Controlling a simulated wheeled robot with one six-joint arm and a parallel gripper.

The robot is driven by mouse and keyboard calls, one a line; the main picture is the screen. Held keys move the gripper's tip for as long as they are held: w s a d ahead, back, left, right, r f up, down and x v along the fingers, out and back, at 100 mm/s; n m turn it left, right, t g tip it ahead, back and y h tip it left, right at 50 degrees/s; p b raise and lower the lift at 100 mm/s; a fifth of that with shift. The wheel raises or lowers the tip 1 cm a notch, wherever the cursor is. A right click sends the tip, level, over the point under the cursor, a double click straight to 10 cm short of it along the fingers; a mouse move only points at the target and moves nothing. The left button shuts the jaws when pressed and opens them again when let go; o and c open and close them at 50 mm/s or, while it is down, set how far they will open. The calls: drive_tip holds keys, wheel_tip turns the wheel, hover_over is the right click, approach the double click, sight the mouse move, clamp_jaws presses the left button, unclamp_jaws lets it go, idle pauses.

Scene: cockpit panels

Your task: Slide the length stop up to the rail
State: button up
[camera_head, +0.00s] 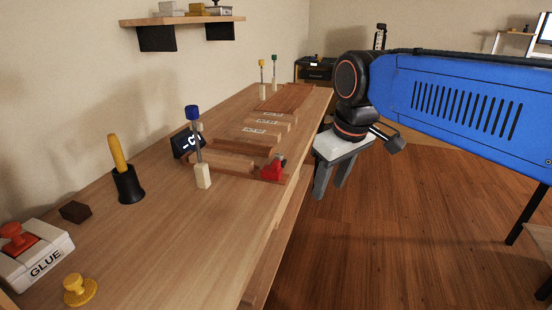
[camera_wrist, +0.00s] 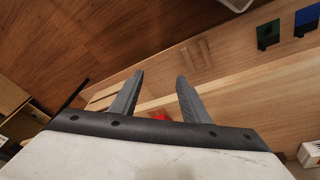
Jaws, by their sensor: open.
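A small red piece (camera_head: 272,169), which looks like the length stop, sits at the right end of a wooden fixture (camera_head: 230,164) on the workbench, near its front edge. Wooden strips (camera_head: 243,146) run across the fixture; I cannot tell which is the rail. My gripper (camera_head: 332,190) is open and empty, pointing down to the right of the red piece and apart from it. In the wrist view my gripper (camera_wrist: 160,77) shows its two fingers spread, with a bit of red (camera_wrist: 159,117) low between them, mostly hidden by the gripper body.
A blue-topped post (camera_head: 197,145) and a dark display (camera_head: 187,143) stand by the fixture. Labelled wooden blocks (camera_head: 262,131) lie beyond. A yellow-handled tool in a black holder (camera_head: 129,187), a glue box (camera_head: 40,255) and a yellow knob (camera_head: 80,289) stand nearer. The floor (camera_head: 400,230) beside the bench is clear.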

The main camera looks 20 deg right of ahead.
sight(276, 162)
drive_tip(key=w+a+r+n+g, duration=0.2)
drive_tip(key=w+a+r+n, duration=0.2)
drive_tip(key=w+r, duration=0.4)
drive_tip(key=w+a+r+n+g, duration=0.1)
drive_tip(key=w+a+r+n, duration=0.25)
drive_tip(key=w+r, duration=0.5)
wheel_tip(276, 162, down, 18)
drive_tip(key=shift+a+f, duration=0.1)
drive_tip(key=shift+a, duration=0.05)
